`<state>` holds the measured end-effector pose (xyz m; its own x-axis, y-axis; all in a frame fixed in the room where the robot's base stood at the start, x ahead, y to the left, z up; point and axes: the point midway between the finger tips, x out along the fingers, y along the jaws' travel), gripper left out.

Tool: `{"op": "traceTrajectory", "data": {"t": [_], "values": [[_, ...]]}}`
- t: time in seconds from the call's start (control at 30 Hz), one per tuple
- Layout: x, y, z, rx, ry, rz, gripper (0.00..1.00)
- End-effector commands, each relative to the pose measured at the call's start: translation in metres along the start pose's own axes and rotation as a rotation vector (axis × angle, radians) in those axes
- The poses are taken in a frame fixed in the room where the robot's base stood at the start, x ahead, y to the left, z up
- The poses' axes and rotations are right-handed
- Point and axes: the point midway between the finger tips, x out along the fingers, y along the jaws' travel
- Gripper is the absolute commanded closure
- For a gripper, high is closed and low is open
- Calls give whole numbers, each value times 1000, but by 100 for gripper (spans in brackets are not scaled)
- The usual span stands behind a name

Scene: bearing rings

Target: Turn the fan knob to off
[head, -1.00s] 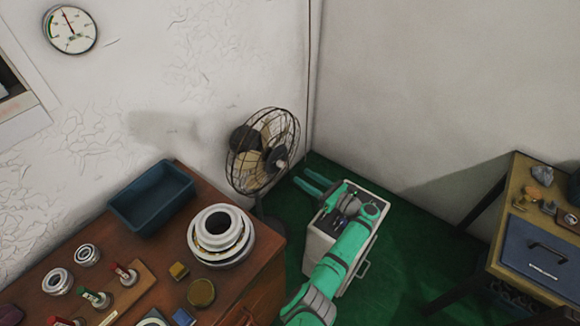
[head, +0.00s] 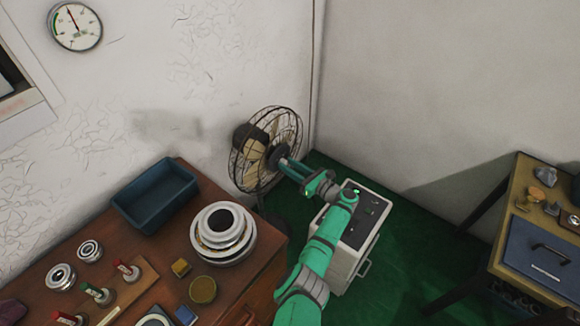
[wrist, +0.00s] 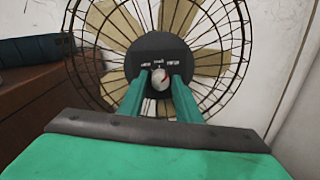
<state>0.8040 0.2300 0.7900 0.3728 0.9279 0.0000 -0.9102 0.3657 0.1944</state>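The fan (head: 246,172) stands by the wall behind the bench, its wire cage facing the arm. In the wrist view, the fan's cage (wrist: 84,72) and dark round hub (wrist: 160,45) fill the middle. The pale round knob (wrist: 160,79) sits low on the hub, with a small red mark and white lettering above it too small to read. My gripper (wrist: 161,80) is open, one finger on each side of the knob, with a visible gap to each. In the head view, my gripper (head: 281,160) is at the hub and hides the knob.
A white cabinet (head: 350,262) with a dark control panel stands under my arm. The brown bench (head: 262,270) at left holds stacked bearing rings (head: 222,236) and a blue bin (head: 128,212).

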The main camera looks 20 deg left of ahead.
Motion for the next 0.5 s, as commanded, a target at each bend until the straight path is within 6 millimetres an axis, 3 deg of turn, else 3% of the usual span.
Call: {"op": "traceTrajectory", "data": {"t": [0.03, 0.1, 0.5], "values": [[0, 0, 0, 0, 0, 0, 83], [0, 0, 0, 0, 0, 0, 100], [0, 0, 0, -53, -1, 1, 100]]}}
